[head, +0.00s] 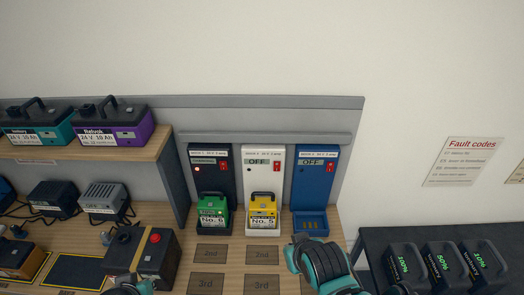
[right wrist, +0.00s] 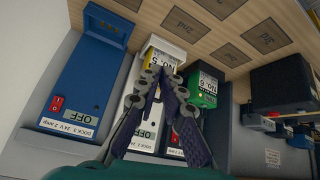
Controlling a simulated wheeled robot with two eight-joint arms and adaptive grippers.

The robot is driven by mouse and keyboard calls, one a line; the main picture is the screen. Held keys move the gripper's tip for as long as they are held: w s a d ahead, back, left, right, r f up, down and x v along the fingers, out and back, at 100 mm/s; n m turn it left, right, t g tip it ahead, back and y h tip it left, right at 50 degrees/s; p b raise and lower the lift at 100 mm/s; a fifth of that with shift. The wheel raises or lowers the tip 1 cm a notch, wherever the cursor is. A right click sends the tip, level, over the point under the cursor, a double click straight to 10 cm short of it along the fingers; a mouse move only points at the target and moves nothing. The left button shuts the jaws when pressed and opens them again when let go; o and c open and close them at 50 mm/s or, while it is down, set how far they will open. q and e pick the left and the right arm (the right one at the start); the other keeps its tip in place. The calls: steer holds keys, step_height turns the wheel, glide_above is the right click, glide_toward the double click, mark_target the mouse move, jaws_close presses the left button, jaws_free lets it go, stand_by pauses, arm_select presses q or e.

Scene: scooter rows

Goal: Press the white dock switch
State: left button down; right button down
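The white dock (head: 263,155) stands between a dark dock and a blue dock. Its display reads OFF, and its red switch (head: 276,167) is at the display's right. A yellow battery No. 5 (head: 263,211) sits in it. In the right wrist view the white dock (right wrist: 148,118) lies behind my fingers, which hide its switch. My right gripper (right wrist: 160,78) has its fingertips together with nothing between them. In the head view the right gripper (head: 322,256) is below the blue dock, apart from the switch. My left gripper (head: 130,286) is at the bottom edge, mostly cut off.
The dark dock (head: 210,158) holds a green battery No. 6 (head: 212,213) and shows a lit red light. The blue dock (head: 313,170) is empty and reads OFF. A dark box with a red button (head: 154,252) stands left. Several black batteries (head: 440,262) stand right.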

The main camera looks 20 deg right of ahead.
mark_target(277, 170)
steer(key=w+d+n+t+h, duration=0.3)
steer(key=w+d+n+h, duration=0.15)
steer(key=w, duration=0.35)
steer(key=w+a+r+n+t, duration=0.3)
steer(key=w+a+n+t, duration=0.1)
steer(key=n, duration=0.5)
steer(key=shift+w+a+n+t, duration=0.15)
steer(key=shift+w+n+t, duration=0.15)
steer(key=shift+t, duration=0.5)
steer(key=shift+y, duration=0.25)
steer(key=b+x, duration=0.3)
steer(key=x, duration=0.9)
steer(key=shift+w+f, duration=0.2)
steer(key=shift+w, duration=0.1)
steer(key=shift+w+d, duration=0.3)
steer(key=shift+w, duration=0.3)
